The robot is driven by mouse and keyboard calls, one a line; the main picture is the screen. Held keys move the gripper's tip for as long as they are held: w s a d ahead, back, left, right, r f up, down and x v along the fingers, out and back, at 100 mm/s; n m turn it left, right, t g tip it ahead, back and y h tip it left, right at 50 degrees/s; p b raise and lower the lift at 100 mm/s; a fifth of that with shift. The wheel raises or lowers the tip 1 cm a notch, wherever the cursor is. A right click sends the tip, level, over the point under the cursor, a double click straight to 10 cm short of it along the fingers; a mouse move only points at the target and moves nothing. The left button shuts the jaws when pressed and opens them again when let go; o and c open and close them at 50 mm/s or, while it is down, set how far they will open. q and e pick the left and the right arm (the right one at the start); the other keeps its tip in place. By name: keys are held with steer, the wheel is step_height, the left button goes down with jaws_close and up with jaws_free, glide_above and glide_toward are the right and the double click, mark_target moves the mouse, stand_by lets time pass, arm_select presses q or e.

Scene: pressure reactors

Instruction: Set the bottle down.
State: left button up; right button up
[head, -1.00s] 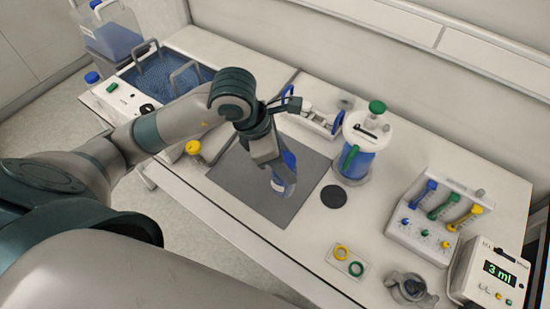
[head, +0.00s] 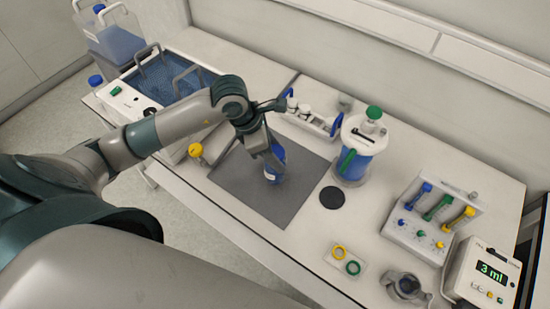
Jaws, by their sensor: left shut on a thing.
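The bottle (head: 274,176), small and clear with a blue cap or top, is upright over the dark grey mat (head: 267,208) on the bench. My left gripper (head: 272,158) comes down on it from above and behind and is shut on its upper part. The bottle's base appears at or just above the mat; I cannot tell if it touches. The gripper hides part of the bottle's top. My right gripper is not in view.
A rack with blue handles (head: 311,115) stands behind the mat. A blue-filled vessel with a green knob (head: 355,152) and a black disc (head: 332,197) are right of it. A yellow knob (head: 195,150) sits at its left. The mat's front is clear.

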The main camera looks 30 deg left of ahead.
arm_select(q)
step_height(320, 180, down, 3)
steer(key=shift+r+p, duration=0.15)
steer(key=shift+p, duration=0.55)
steer(key=shift+f, duration=0.4)
steer(key=o, duration=1.7)
steer(key=shift+o, duration=0.2)
steer(key=shift+r, duration=0.2)
steer(key=b+v, duration=0.3)
steer(key=v, duration=0.9)
steer(key=shift+f, duration=0.1)
